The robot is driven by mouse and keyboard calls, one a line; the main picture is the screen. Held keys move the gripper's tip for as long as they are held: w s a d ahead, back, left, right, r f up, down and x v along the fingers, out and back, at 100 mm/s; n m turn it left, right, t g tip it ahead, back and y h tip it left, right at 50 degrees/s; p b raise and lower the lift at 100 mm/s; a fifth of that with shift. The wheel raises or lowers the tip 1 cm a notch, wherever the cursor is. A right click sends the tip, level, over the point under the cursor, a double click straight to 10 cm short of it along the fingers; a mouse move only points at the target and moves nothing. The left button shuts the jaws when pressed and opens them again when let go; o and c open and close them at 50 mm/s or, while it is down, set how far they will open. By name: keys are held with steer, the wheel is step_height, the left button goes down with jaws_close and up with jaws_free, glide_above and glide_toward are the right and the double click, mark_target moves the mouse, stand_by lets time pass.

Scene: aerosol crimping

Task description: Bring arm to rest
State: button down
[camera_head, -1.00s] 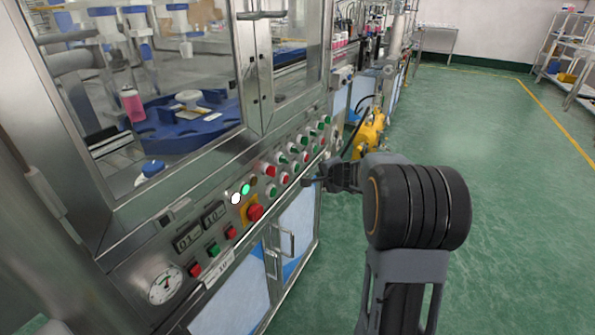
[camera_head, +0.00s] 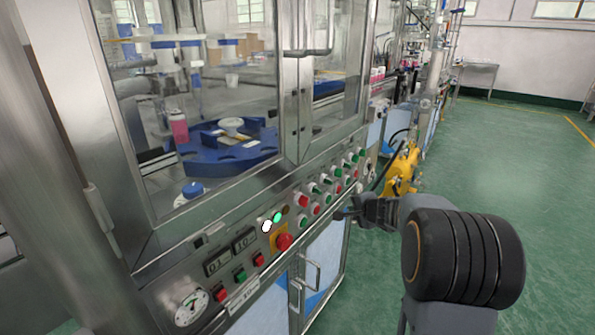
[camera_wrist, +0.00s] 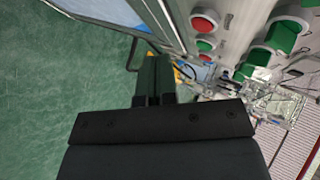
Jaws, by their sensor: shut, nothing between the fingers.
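My gripper (camera_head: 343,212) is small and dark in the head view, held out in front of the machine's control panel (camera_head: 201,292). It looks close to the lower right part of the panel; I cannot tell whether it touches. In the wrist view my gripper (camera_wrist: 154,75) shows its dark fingers together with nothing between them. Red and green buttons of the panel show at the upper right of the wrist view. In the head view a white lamp (camera_head: 267,226) and a green lamp (camera_head: 278,217) are lit, above a red emergency button (camera_head: 283,242).
The crimping machine has glass doors, with a blue rotary table (camera_head: 225,150) and a pink bottle (camera_head: 179,129) inside. A door handle (camera_head: 313,274) juts out below the panel. A yellow machine (camera_head: 403,168) stands beyond my gripper. Green floor (camera_head: 520,160) at the right is clear.

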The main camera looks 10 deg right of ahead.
steer(key=s+a+r+n+g+y+p, duration=0.35)
steer(key=s+a+r+n+p, duration=0.45)
steer(key=s+a+r+p, duration=0.6)
steer(key=s+r+n+g+h+p, duration=0.4)
steer(key=s+r+n+p, duration=0.3)
steer(key=s, duration=0.7)
step_height(320, 180, up, 2)
steer(key=shift+s+r+h+p, duration=0.15)
steer(key=shift+s+h+p, duration=0.15)
steer(key=shift+h+p, duration=0.45)
stand_by(0.7)
